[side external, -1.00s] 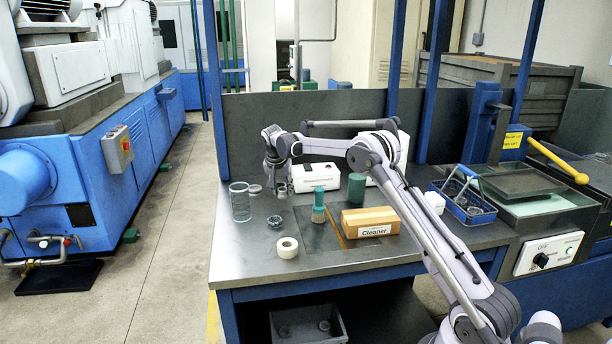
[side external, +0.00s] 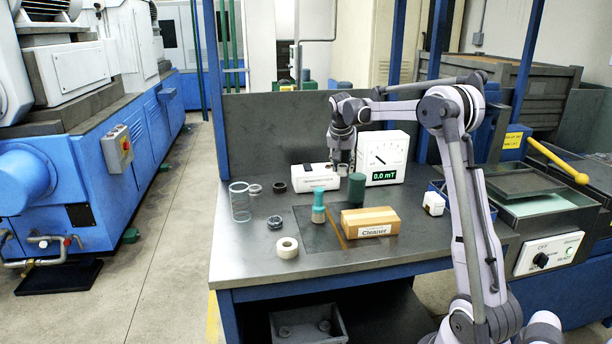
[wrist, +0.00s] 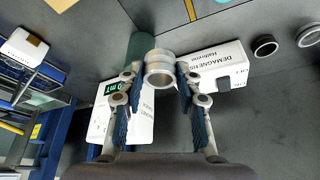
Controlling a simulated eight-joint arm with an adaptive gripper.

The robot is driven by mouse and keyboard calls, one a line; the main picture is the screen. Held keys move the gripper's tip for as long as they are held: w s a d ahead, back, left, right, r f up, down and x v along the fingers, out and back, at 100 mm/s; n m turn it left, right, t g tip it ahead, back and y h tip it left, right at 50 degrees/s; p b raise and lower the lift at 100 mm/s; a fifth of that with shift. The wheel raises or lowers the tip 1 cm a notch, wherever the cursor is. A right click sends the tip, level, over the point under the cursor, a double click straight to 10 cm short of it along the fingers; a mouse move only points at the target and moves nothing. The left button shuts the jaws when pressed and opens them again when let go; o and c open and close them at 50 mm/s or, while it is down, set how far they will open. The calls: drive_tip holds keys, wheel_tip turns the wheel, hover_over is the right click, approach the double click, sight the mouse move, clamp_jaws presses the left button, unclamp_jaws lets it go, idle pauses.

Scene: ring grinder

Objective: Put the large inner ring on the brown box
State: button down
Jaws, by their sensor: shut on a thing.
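My gripper (wrist: 158,88) is shut on a silver metal ring (wrist: 160,66), which shows between the blue finger pads in the wrist view. It looks like the large inner ring, with a groove around its side. In the side view my gripper (side external: 342,166) is above the back of the bench, by the white demagnetizer (side external: 318,180); the held ring is hard to make out there. The brown box (side external: 371,221), with a "Cleaner" label, lies on the bench, in front of and to the right of my gripper. Its top looks empty.
A green cylinder (side external: 357,190) and a white meter (side external: 383,157) reading 0.0 mT stand close to my gripper. A teal-handled brush (side external: 318,206) stands left of the box. A dark ring (side external: 277,187), a glass cylinder (side external: 240,203) and a white roll (side external: 287,247) are farther left.

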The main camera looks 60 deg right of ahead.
drive_tip(key=s+a+r+m+g, duration=0.1)
drive_tip(key=s+m, duration=0.1)
drive_tip(key=s, duration=1)
drive_tip(key=s+a+r+m, duration=0.1)
drive_tip(key=s+r+m, duration=0.1)
drive_tip(key=s, duration=0.9)
hover_over(372, 214)
drive_tip(key=a, duration=0.2)
drive_tip(key=f, duration=0.7)
drive_tip(key=shift+d+f, duration=0.15)
drive_tip(key=shift+d, duration=0.05)
drive_tip(key=shift+f, duration=2.05)
drive_tip(key=shift+f, duration=0.15)
drive_tip(key=c, duration=0.9)
unclamp_jaws()
